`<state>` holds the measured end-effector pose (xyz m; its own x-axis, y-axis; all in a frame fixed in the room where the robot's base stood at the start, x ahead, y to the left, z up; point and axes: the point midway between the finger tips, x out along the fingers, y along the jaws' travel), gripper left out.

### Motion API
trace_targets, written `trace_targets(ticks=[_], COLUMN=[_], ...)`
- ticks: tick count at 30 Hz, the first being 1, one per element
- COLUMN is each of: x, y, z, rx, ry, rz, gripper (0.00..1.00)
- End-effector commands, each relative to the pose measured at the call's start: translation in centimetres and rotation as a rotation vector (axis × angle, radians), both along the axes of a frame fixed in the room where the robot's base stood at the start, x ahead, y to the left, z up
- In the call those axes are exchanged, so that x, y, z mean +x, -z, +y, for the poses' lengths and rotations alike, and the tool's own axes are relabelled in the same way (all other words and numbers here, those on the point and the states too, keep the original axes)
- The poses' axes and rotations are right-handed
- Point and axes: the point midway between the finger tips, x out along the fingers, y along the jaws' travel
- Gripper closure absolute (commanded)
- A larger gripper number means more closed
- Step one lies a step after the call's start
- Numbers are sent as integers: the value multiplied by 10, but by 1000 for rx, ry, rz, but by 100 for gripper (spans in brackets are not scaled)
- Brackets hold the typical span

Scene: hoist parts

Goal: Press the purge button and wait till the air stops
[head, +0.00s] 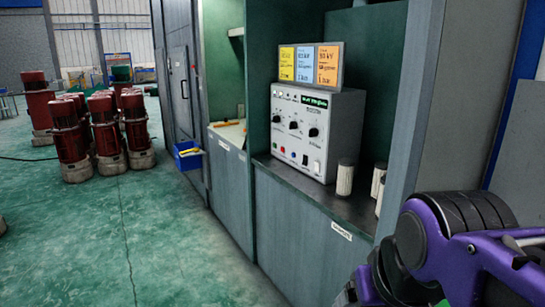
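A light grey control box (312,150) stands on the counter inside the green booth. Its front has a lit green display (314,101), several black knobs, and a low row with a red button (283,149), a blue button (293,155) and a dark button (305,160). The labels are too small to read, so I cannot tell which is the purge button. My purple and black arm (470,255) fills the lower right, apart from the box. I cannot make out my gripper's fingers.
Colour cards (310,64) stand atop the box. A ribbed white cylinder (345,178) stands right of it, with more farther right. A blue bin (188,155) hangs at the booth's left. Red motors (104,130) stand at far left. The green floor (110,235) ahead is clear.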

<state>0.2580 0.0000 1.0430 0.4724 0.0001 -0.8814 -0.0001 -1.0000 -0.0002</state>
Motion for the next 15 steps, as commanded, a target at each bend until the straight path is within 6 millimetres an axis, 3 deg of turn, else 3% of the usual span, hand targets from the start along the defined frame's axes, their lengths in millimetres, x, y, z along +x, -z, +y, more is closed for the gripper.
trace_targets(ticks=[5, 15], x=[0, 0], y=[0, 0], z=[0, 0], rx=[0, 0], ry=[0, 0], rz=[0, 0], gripper=[27, 88])
